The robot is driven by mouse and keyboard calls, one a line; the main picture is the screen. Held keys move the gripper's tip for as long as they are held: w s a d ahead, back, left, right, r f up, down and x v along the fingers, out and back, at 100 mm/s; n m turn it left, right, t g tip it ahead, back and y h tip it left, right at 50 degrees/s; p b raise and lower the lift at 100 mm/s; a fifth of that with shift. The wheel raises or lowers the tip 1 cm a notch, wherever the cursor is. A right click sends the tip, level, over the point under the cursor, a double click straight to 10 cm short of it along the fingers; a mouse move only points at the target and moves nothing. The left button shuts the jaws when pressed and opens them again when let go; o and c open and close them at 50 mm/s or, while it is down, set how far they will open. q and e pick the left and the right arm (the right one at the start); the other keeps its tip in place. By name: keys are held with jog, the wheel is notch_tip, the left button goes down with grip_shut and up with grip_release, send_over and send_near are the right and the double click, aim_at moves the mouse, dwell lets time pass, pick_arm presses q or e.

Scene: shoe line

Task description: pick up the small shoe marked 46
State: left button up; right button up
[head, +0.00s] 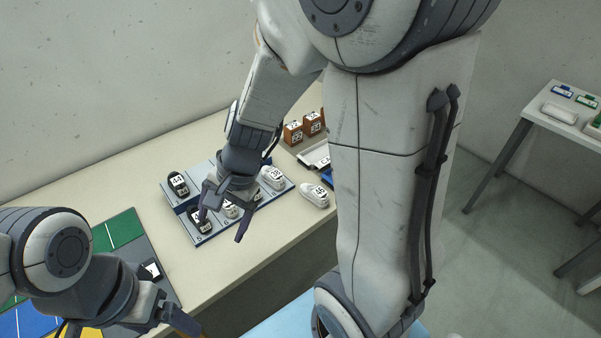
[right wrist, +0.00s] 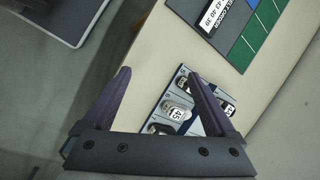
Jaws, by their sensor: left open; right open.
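A white shoe (head: 314,195) with a label that looks like 46 lies on the table just right of the shoe tray (head: 203,237), outside it. My right gripper (head: 222,226) is open and hangs above the tray, left of that shoe and apart from it. In the right wrist view its two fingers (right wrist: 158,73) are spread with nothing between them; the tray's shoes, one white with a label like 35 (right wrist: 178,114), show below. I cannot make out the 46 shoe there. My left gripper (head: 178,318) is open at the lower left, partly out of frame.
The tray holds several shoes, among them a black one marked 44 (head: 177,183) and a white one marked 38 (head: 272,177). Brown boxes (head: 293,133) stand behind. A coloured mat (head: 124,230) lies at left. My right arm hides part of the table.

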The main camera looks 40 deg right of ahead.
jog(key=w+d+f+m+t+p, duration=0.1)
jog(key=w+d+m, duration=0.2)
jog(key=d+m, duration=0.25)
jog(key=w+d+m+t+p, duration=0.1)
jog(key=w+d+m, duration=0.2)
jog(key=d+m, duration=0.25)
pick_arm(q)
notch_tip(320, 180, up, 4)
jog(key=p, duration=0.1)
pick_arm(e)
jog(key=m+t+h, duration=0.1)
jog(key=m+h, duration=0.3)
jog(key=m, duration=0.8)
send_near(316, 188)
jog(key=shift+w+f, duration=0.15)
jog(key=shift+f, duration=0.05)
jog(key=shift+m, duration=0.3)
jog(key=b+x, duration=0.2)
jog(key=x, duration=0.2)
jog(key=shift+d, duration=0.2)
jog(key=shift+b+x, duration=1.15)
jog(key=shift+x, duration=1.95)
pick_arm(q)
notch_tip(316, 188, down, 4)
jog(key=shift+f, duration=0.15)
pick_arm(e)
jog(key=shift+a, duration=0.2)
grip_shut()
